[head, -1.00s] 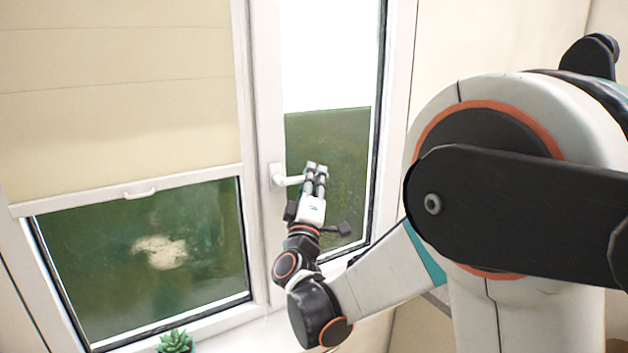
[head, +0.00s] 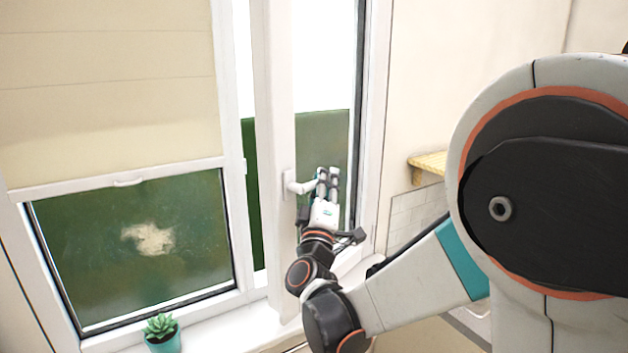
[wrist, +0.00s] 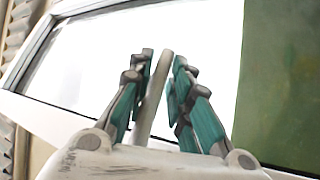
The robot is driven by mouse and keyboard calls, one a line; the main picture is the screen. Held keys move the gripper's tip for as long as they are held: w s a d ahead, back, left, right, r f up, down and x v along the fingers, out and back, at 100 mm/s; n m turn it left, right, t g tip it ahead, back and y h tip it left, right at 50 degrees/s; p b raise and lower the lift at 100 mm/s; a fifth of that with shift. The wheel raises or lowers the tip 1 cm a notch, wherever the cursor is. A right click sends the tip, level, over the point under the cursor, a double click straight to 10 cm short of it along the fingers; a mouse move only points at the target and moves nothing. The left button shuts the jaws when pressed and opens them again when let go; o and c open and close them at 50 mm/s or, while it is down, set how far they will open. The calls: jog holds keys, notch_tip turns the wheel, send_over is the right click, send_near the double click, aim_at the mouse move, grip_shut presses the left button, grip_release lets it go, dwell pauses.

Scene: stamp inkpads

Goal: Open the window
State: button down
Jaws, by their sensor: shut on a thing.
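The right window sash (head: 272,90) has a white frame and stands swung open, apart from the fixed frame on its left, with a gap between them. Its white handle (head: 303,187) points sideways to the right. My gripper (head: 328,178) is at the handle's free end, shut on it. In the wrist view the handle (wrist: 155,100) shows as a pale bar between the teal fingers of my gripper (wrist: 163,75). The exact contact of each finger is hard to see.
The left window pane (head: 130,250) is closed, with a beige blind (head: 105,90) above it. A succulent in a teal pot (head: 163,340) stands on the sill (head: 235,328) at lower left. A wooden shelf (head: 428,163) is on the wall at right.

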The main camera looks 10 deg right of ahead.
jog(key=s+d, duration=0.3)
jog(key=c, duration=1.6)
grip_release()
jog(key=shift+w, duration=0.1)
jog(key=v, duration=1.2)
jog(key=shift+f, duration=0.15)
jog(key=shift+w, duration=0.1)
jog(key=shift+c, duration=0.5)
